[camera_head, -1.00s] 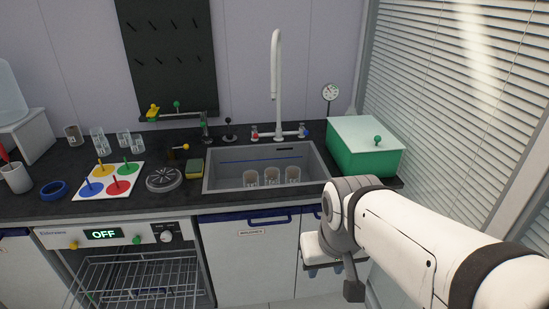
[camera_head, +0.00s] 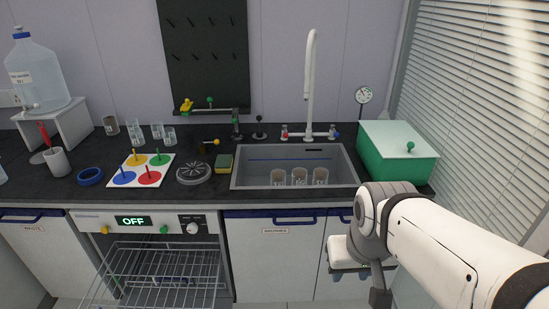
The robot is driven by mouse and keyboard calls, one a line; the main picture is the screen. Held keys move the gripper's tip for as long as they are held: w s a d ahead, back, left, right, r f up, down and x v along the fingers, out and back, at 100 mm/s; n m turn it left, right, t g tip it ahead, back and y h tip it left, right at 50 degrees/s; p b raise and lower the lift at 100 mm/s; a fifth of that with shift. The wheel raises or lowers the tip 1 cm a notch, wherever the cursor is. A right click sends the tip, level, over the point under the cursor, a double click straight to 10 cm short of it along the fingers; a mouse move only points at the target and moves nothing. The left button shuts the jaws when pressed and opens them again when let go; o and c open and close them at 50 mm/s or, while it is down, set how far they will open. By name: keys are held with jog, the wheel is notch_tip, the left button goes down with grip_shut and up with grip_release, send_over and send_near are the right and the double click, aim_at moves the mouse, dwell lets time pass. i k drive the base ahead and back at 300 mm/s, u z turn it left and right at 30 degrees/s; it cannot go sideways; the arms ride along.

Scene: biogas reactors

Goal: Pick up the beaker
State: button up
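Which beaker is meant cannot be told. My gripper (camera_head: 350,275) hangs at the lower right, in front of the cabinets and below the counter edge. Its fingertips look apart with nothing between them. It is well away from all the beakers.
The sink (camera_head: 240,179) has a tall tap (camera_head: 310,85) behind it. A green box (camera_head: 398,163) stands right of it. An open wire rack (camera_head: 160,270) juts out below.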

aim_at(278, 176)
jog(key=i, duration=1.45)
